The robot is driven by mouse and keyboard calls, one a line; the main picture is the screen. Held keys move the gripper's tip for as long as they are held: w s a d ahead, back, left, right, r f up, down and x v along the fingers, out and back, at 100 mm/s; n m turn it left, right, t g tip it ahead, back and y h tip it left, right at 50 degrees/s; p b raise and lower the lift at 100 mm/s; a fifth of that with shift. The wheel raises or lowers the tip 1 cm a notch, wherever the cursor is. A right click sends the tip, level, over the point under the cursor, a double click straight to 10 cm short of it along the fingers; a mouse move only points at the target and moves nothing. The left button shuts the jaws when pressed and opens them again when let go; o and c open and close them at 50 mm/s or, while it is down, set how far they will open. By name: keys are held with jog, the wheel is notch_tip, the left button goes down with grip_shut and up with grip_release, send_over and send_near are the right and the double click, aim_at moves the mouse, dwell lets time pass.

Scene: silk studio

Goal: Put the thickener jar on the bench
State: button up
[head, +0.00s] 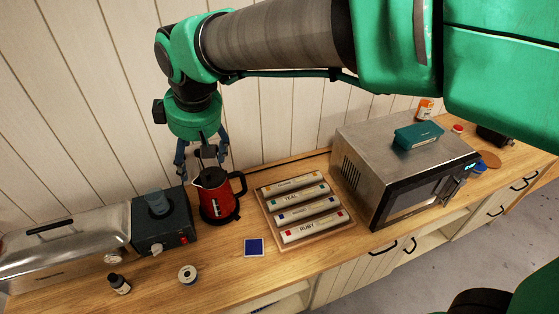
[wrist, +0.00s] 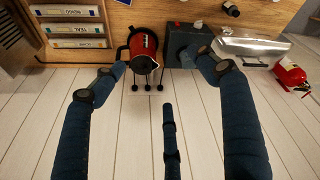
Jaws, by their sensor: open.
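A small orange-and-white jar (head: 425,108) stands on the far part of the microwave's top in the head view; its label is too small to read, so I cannot tell whether it is the thickener jar. The wooden bench (head: 225,280) runs along the wall. My gripper (head: 203,158) is open and empty, fingers pointing down, close above and behind the red kettle. In the wrist view my gripper (wrist: 160,67) has its fingers spread, with the kettle (wrist: 144,48) between and beyond the tips. The jar is not seen in the wrist view.
The microwave (head: 375,150) carries a teal box (head: 418,134). A rack (head: 348,228) of labelled rolls, a dark machine (head: 160,222), a steel case (head: 75,245), a dark bottle (head: 119,284), a spool (head: 188,274) and a blue card (head: 254,247) occupy the bench. Its front strip has bare room.

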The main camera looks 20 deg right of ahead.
jog(key=s+d+f+m+t+h, duration=0.1)
jog(key=s+d+m, duration=0.8)
jog(key=s+d, duration=1)
jog(key=shift+s+f+t, duration=0.2)
jog(key=shift+s+t, duration=0.15)
jog(key=shift+t, duration=0.25)
notch_tip(320, 180, down, 17)
jog(key=b, duration=1.7)
